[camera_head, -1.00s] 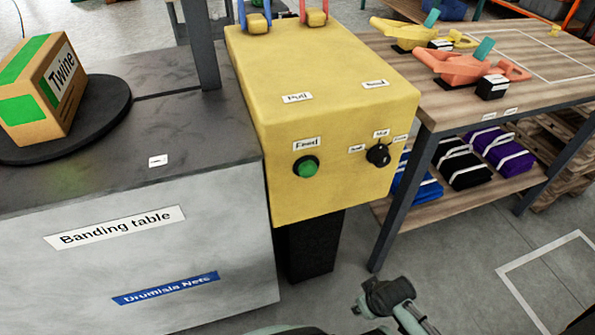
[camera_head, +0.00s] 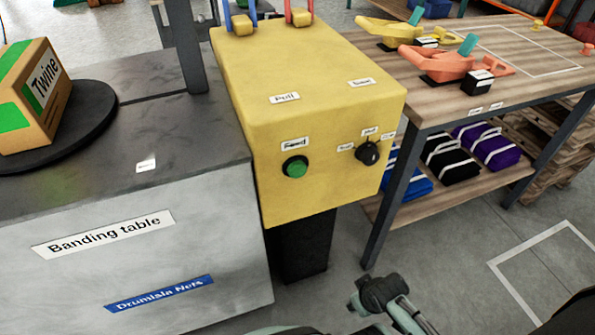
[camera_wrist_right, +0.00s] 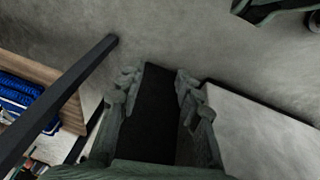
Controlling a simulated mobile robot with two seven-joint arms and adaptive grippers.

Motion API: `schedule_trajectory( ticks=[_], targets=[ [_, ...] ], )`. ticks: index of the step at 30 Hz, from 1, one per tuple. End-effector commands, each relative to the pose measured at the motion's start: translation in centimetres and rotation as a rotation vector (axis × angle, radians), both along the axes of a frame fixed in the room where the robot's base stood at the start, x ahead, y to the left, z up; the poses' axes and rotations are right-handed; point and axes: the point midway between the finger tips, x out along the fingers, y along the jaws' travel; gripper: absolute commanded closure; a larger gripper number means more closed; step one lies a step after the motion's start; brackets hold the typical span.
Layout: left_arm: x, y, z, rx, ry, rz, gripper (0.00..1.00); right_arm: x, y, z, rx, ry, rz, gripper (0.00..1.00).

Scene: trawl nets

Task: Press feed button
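The green Feed button (camera_head: 295,166) is a round knob in a black ring on the front of the yellow machine box (camera_head: 300,75). A "Feed" label (camera_head: 295,143) sits above it. In the right wrist view my right gripper (camera_wrist_right: 157,80) is open and empty. Its two fingers are apart, with the black post (camera_wrist_right: 155,120) and floor seen beyond the gap. The button is not in that view. A greenish part of my own arm shows at the bottom of the head view, below the box and away from the button. My left gripper cannot be made out.
A black selector knob (camera_head: 368,152) is to the right of the button. The grey banding table (camera_head: 120,275) adjoins the box on the left, with a twine carton (camera_head: 30,95) on it. A wooden table (camera_head: 490,65) stands to the right. The floor in front is clear.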

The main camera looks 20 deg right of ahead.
Motion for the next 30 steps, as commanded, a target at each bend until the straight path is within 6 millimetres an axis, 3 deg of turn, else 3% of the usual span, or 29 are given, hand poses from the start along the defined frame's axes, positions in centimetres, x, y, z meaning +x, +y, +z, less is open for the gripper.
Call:
schedule_trajectory(
  ticks=[1, 7, 30],
  targets=[
    [0.00, 0.00, 0.00, 0.000, 0.000, 0.000, 0.60, 0.00, 0.00, 0.00, 0.000, 0.000, 0.000, 0.75],
    [-0.01, 0.00, 0.00, 0.000, 0.000, 0.000, 0.60, 0.00, 0.00, 0.00, 0.000, 0.000, 0.000, 1.00],
    [-0.03, 0.01, -0.02, 0.000, 0.001, 0.000, 0.60, -0.03, 0.01, -0.01, 0.000, 0.001, 0.000, 1.00]
  ],
)
